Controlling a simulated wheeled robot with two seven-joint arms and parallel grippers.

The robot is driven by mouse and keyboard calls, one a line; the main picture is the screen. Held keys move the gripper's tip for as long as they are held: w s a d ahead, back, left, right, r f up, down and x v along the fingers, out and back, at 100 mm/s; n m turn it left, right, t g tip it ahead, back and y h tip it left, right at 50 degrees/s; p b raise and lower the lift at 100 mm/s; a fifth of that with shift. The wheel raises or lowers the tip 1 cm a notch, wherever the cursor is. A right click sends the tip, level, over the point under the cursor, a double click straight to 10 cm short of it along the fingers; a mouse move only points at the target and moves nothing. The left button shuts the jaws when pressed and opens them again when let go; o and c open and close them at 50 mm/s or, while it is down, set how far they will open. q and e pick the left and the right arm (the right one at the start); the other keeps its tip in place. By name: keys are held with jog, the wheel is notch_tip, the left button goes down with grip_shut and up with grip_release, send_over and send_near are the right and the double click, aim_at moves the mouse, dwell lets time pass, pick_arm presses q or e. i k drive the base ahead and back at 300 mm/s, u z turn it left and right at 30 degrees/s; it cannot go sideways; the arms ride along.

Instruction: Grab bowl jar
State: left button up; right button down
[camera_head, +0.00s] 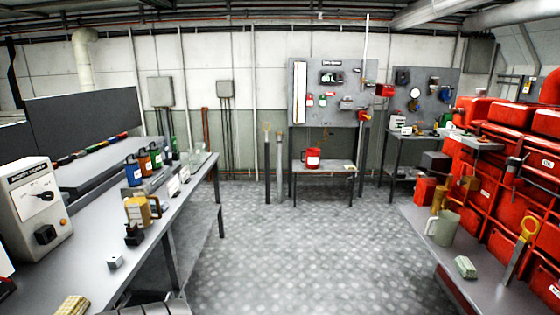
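I cannot tell for certain which thing is the bowl jar. A pale grey-green jar with a handle (443,229) stands upright on the right-hand ledge. A yellow jar with a handle (137,211) stands on the left workbench, near a small black object. A red container with a white label (312,158) stands on the small table at the back wall. Small clear glass vessels (198,158) stand toward the far end of the left bench.
The left workbench (85,272) bears a grey machine (36,208) and several bottles. Red machinery (500,190) fills the right side. A pale ribbed block (465,267) and an upright yellow-topped tool (521,246) are on the right ledge (440,258). The floor between is clear.

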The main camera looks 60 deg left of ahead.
aim_at(195, 152)
jog(key=u, duration=2.45)
